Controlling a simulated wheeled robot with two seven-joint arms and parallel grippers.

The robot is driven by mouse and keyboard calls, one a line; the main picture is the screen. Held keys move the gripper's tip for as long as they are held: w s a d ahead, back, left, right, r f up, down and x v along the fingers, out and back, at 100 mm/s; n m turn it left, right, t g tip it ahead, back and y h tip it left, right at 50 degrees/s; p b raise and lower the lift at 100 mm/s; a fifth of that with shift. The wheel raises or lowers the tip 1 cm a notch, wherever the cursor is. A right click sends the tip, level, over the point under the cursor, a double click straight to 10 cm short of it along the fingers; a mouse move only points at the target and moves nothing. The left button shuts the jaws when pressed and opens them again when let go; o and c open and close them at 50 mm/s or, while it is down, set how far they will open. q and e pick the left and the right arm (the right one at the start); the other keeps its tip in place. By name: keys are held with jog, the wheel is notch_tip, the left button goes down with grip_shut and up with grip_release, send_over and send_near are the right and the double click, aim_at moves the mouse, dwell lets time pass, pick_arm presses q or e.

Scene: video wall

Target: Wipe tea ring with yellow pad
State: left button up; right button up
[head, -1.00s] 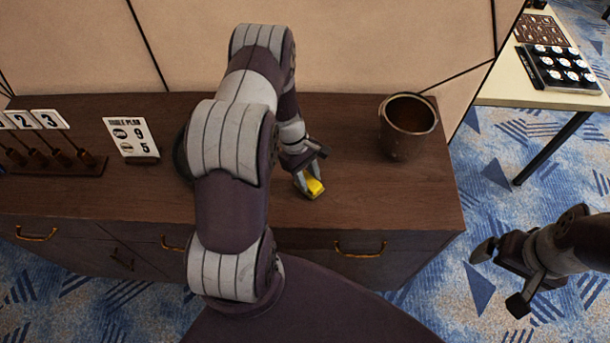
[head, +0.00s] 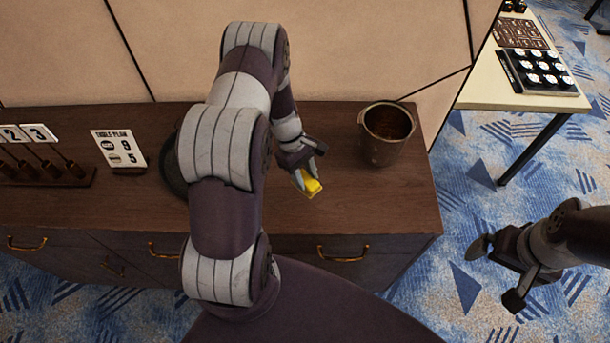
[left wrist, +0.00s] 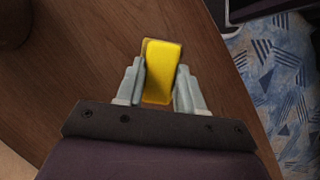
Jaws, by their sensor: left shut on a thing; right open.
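The yellow pad (head: 309,185) is between the fingers of my left gripper (head: 308,172), over the front part of the dark wooden cabinet top (head: 350,207). In the left wrist view the pad (left wrist: 164,68) stands out past both fingertips of my left gripper (left wrist: 160,80), which is shut on it. I cannot tell whether the pad touches the wood. No tea ring shows on the visible wood; my left arm hides part of the top. My right gripper (head: 497,272) is open and empty, off the cabinet's right end above the carpet.
A brown bucket (head: 386,150) stands at the right end of the cabinet top. A table plan card (head: 119,150) and a numbered rack (head: 40,178) are at left. A dark round thing (head: 172,165) is partly hidden behind my left arm. A pale table (head: 520,95) stands at far right.

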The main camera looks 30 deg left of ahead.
pick_arm(q)
jog(key=shift+w+d+r+p, duration=0.1)
jog(key=shift+r+p, duration=0.2)
jog(key=shift+r, duration=0.2)
jog(key=shift+w+d+r+p, duration=0.1)
jog(key=shift+r+p, duration=0.15)
jog(key=shift+r, duration=0.25)
jog(key=shift+r+p, duration=0.3)
jog(key=shift+r, duration=0.05)
jog(key=shift+s+a+r, duration=0.1)
jog(key=shift+s+r, duration=0.05)
jog(key=shift+r, duration=0.1)
jog(key=shift+f, duration=0.1)
